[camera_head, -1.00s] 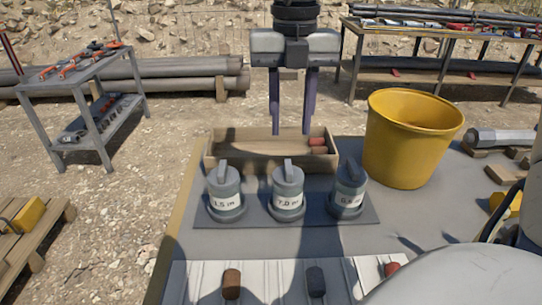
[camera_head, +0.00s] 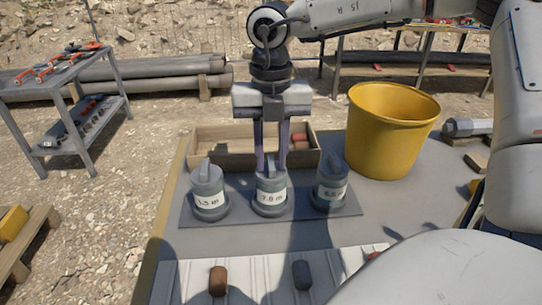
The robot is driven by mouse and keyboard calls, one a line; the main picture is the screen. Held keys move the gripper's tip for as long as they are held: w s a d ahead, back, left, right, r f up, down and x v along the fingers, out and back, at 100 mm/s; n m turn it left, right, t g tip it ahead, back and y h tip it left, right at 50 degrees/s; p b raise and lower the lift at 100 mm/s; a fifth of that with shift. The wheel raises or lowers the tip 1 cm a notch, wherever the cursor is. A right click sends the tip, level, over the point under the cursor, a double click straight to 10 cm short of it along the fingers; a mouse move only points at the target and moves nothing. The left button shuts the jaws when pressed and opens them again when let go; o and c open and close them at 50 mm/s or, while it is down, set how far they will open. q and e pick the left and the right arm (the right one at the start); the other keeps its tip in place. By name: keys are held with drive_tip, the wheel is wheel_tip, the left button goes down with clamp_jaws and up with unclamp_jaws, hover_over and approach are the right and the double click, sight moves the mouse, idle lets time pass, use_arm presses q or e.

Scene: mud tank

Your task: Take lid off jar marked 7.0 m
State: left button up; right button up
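The jar marked 7.0 m (camera_head: 270,200) is the middle one of three grey lidded jars on a dark mat (camera_head: 240,217). Its grey lid (camera_head: 270,181) is on, with an upright grip on top. My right gripper (camera_head: 271,168) points down over this jar, its two fingers apart and its tips at the level of the lid's grip, seemingly on either side of it. The jar marked 1.5 m (camera_head: 208,193) stands to the left, and another lidded jar (camera_head: 331,190), its label hard to read, to the right. My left gripper is out of view.
An open wooden tray (camera_head: 215,152) with reddish pieces lies just behind the jars. A yellow bucket (camera_head: 388,135) stands behind right. In front is a pale ribbed panel with a brown plug (camera_head: 218,281) and a dark plug (camera_head: 302,275). Bare tabletop separates panel and mat.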

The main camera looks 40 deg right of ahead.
clamp_jaws()
